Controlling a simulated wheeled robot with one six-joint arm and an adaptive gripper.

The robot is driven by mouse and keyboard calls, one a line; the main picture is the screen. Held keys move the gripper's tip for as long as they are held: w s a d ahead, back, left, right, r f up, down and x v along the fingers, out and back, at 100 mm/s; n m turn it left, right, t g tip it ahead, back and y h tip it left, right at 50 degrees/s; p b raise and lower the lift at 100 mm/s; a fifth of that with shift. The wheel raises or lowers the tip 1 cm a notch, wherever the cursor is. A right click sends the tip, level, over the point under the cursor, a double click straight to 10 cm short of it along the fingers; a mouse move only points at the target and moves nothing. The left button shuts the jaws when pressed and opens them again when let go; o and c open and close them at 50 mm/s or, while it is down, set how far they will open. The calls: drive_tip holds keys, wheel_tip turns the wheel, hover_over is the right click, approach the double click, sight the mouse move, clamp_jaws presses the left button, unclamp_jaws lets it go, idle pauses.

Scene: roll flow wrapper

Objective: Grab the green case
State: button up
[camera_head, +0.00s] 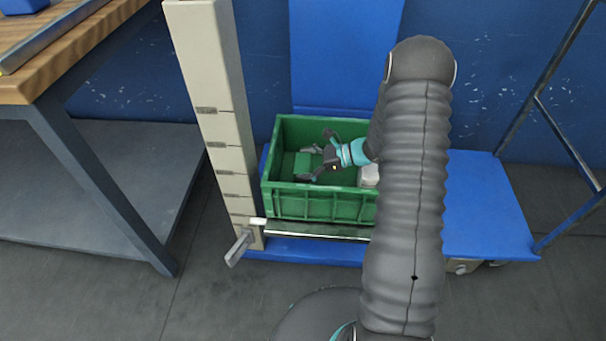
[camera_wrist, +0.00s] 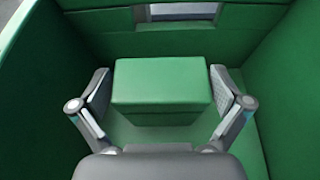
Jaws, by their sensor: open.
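The green case (camera_wrist: 162,85) is a plain box lying on the floor of a green crate (camera_wrist: 140,134). In the wrist view it sits between the two fingers of my gripper (camera_wrist: 161,92), with a gap on each side. My gripper is open and holds nothing. In the head view my gripper (camera_head: 318,162) reaches into the crate (camera_head: 318,206) from the right, and the green case (camera_head: 303,165) shows between its fingers. My arm hides the crate's right part.
A pale object (camera_head: 368,175) lies in the crate's right part, partly hidden. The crate stands on a blue platform (camera_head: 485,205) beside a beige post (camera_head: 212,90). A wood-topped table (camera_head: 60,45) stands at left. The crate's walls rise close around my gripper.

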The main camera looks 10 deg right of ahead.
drive_tip(key=shift+a, duration=0.1)
drive_tip(key=c, duration=0.9)
drive_tip(key=shift+c, duration=0.2)
